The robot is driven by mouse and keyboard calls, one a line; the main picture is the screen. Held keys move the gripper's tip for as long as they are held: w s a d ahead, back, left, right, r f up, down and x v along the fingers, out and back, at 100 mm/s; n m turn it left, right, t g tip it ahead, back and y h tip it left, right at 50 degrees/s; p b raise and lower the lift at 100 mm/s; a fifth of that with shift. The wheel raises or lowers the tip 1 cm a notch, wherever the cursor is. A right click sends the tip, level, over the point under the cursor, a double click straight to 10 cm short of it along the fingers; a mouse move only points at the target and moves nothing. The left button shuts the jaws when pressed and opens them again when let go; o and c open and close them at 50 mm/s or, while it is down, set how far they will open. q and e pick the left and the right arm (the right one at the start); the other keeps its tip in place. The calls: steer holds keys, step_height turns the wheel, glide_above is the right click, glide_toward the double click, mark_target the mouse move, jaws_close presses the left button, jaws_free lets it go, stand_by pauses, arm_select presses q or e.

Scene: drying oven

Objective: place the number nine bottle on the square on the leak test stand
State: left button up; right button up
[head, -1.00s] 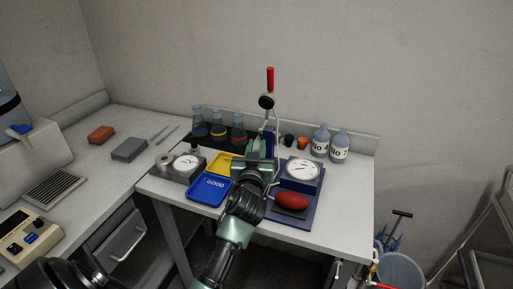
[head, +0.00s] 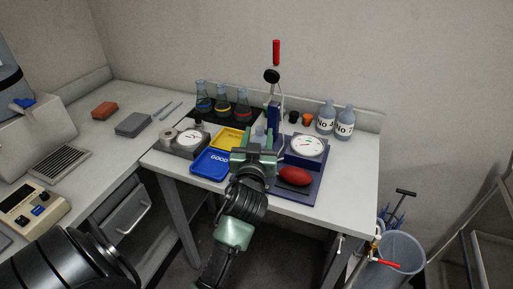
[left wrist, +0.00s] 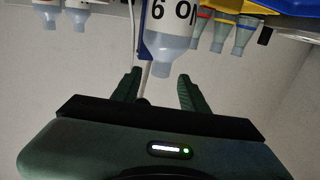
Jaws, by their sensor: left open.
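The numbered bottle (head: 259,134), pale blue-grey, shows only its top in the head view, behind my left gripper (head: 255,156). In the left wrist view, which is upside down, the bottle (left wrist: 174,45) has a white label with a 6- or 9-shaped digit. Its neck points toward my open fingers (left wrist: 158,92), with a visible gap to each finger. The leak test stand (head: 309,172) is a dark blue base with a dial, a red bulb and a red-handled lever. My gripper and the bottle hide its left part, so the square and the bottle's base are hidden.
A blue GOOD tray (head: 207,170) and a yellow tray (head: 232,141) lie left of the stand. Several flasks (head: 222,105) stand behind them. Two labelled bottles (head: 334,121) stand at the back right, near small black and orange caps. The table's right end is clear.

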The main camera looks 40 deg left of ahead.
arm_select(q)
steer(key=v, duration=0.5)
steer(key=shift+s+d+b, duration=0.1)
steer(key=shift+s+b, duration=0.05)
steer(key=shift+b, duration=0.15)
